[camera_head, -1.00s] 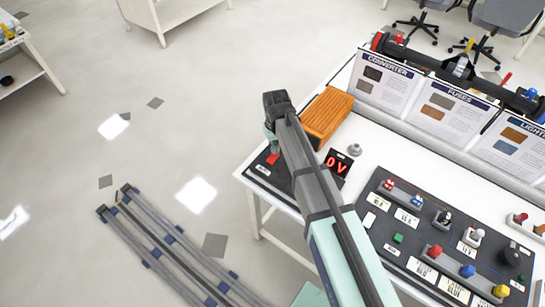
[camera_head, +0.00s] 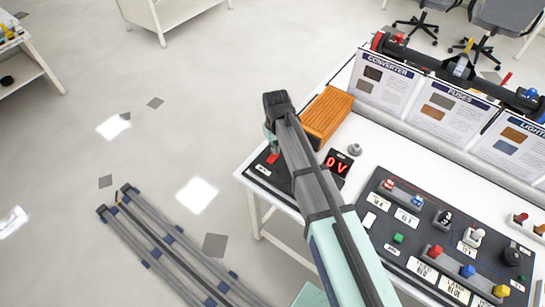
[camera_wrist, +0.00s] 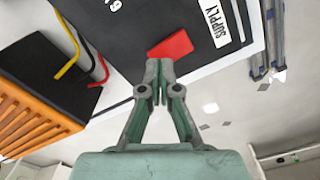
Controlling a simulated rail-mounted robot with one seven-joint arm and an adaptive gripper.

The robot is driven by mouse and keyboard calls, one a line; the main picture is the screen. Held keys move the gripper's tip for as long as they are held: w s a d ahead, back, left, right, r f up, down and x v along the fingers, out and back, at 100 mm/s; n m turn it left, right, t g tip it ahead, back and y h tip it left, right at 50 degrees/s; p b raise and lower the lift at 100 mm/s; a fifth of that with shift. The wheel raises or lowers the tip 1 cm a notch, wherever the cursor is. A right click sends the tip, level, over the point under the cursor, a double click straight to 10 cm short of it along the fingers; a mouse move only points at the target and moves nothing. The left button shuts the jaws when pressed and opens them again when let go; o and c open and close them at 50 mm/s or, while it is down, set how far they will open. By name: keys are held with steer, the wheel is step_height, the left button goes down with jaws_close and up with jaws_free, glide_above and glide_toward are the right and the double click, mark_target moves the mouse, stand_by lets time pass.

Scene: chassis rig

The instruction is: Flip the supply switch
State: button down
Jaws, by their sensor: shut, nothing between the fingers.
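The supply switch is a red rocker (camera_wrist: 171,46) on a dark panel, beside a white label reading SUPPLY (camera_wrist: 222,21) in the wrist view. In the head view the red switch (camera_head: 272,158) shows at the left end of the panel, just beside my arm's end. My gripper (camera_wrist: 159,68) is shut and empty. In the wrist view its fingertips appear right at the near edge of the red switch; I cannot tell whether they touch it. In the head view my arm hides the fingertips and part of the panel.
An orange ribbed block (camera_head: 327,115) stands behind the panel, with red and yellow leads (camera_wrist: 74,62) near it. A dark board (camera_head: 440,235) with switches and coloured knobs lies to the right. Open floor is to the left.

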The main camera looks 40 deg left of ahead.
steer(key=shift+f+b, duration=0.5)
steer(key=shift+f, duration=0.6)
stand_by(0.5)
steer(key=shift+r+p, duration=1.9)
steer(key=shift+r, duration=1.6)
